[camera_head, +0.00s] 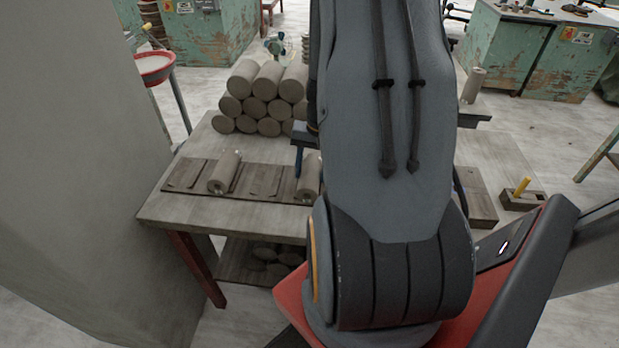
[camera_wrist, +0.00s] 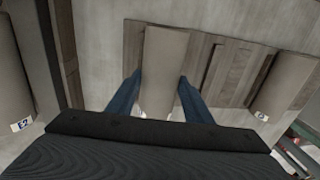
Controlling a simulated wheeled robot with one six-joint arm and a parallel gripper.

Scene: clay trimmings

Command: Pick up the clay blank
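A grey clay blank (camera_wrist: 165,60), a smooth cylinder, lies between the two blue fingers of my gripper (camera_wrist: 160,80) in the wrist view. The fingers are apart, one along each side, with a narrow gap showing at the left. Contact at the right side is hard to tell. In the head view a blue finger of my gripper (camera_head: 300,160) stands by a clay blank (camera_head: 309,178) lying on the slatted board (camera_head: 262,180). My arm hides the other finger and part of the board. Another clay blank (camera_head: 224,172) lies further left on the board.
Several stacked clay cylinders (camera_head: 262,92) stand at the back of the table (camera_head: 170,208). Labelled cylinders flank the gripper in the wrist view, at left (camera_wrist: 12,85) and right (camera_wrist: 284,86). A small block with a yellow peg (camera_head: 522,187) sits at the table's right.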

